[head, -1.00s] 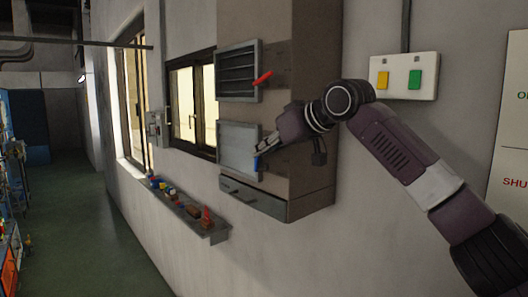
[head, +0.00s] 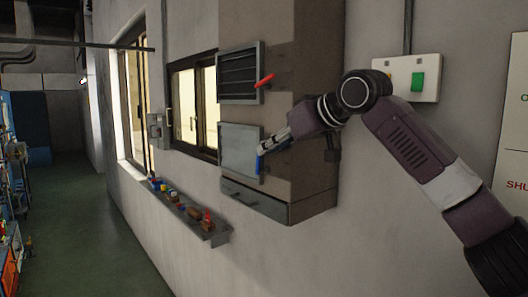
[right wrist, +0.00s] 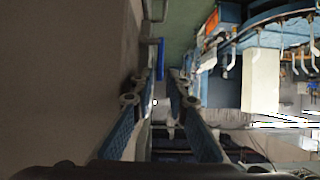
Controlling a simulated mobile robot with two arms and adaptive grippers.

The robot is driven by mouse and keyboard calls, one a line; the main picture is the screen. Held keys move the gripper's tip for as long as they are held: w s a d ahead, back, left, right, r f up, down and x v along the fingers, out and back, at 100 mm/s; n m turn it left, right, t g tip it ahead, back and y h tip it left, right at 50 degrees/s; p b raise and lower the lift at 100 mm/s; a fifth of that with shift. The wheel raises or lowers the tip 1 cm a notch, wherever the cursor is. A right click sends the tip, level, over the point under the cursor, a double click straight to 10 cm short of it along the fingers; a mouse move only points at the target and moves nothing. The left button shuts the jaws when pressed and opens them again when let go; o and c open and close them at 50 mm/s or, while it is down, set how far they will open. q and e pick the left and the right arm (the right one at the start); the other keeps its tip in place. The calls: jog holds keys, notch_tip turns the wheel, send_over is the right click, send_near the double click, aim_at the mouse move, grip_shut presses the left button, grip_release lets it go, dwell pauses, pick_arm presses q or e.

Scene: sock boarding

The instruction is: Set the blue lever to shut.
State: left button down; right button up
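The blue lever (head: 259,164) is on the right edge of the lower, plain grey panel (head: 239,149) of the brown wall cabinet. It hangs nearly straight down. My right gripper (head: 265,149) is at the lever's upper end, coming in from the right. In the right wrist view the right gripper (right wrist: 166,76) has its two fingers apart with a narrow gap. The blue lever (right wrist: 159,52) shows just past the tips, close to the left finger; whether they touch I cannot tell. My left gripper is not in view.
A red lever (head: 265,80) sticks out beside the upper louvred panel (head: 238,78). A drawer (head: 254,200) is below. A narrow shelf (head: 212,238) with small items runs along the wall. A switch box (head: 428,65) and a partly cut-off sign (head: 515,130) are at right.

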jog(key=v, duration=0.9)
